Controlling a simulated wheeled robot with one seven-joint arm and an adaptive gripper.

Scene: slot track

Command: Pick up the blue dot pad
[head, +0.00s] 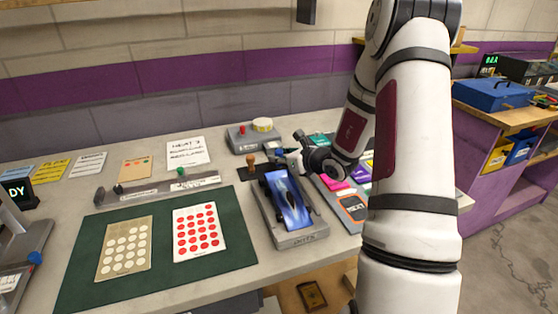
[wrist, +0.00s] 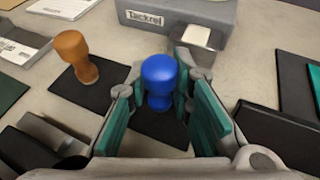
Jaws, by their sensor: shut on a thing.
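The blue dot pad (wrist: 160,76), a round-topped blue knob with a narrower stem, stands upright between the teal-lined fingers of my gripper (wrist: 160,98) in the wrist view. The fingers are shut on its stem, one on each side. A dark square mat (wrist: 162,132) shows beneath it; I cannot tell whether its base touches the mat.
A wooden-handled stamp (wrist: 76,55) stands on its own dark mat to the left. A grey box labelled Tackrel (wrist: 145,18) is behind. In the head view a blue car on a grey stand (head: 287,203) is close in front, and a green mat (head: 75,289) holds dotted cards.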

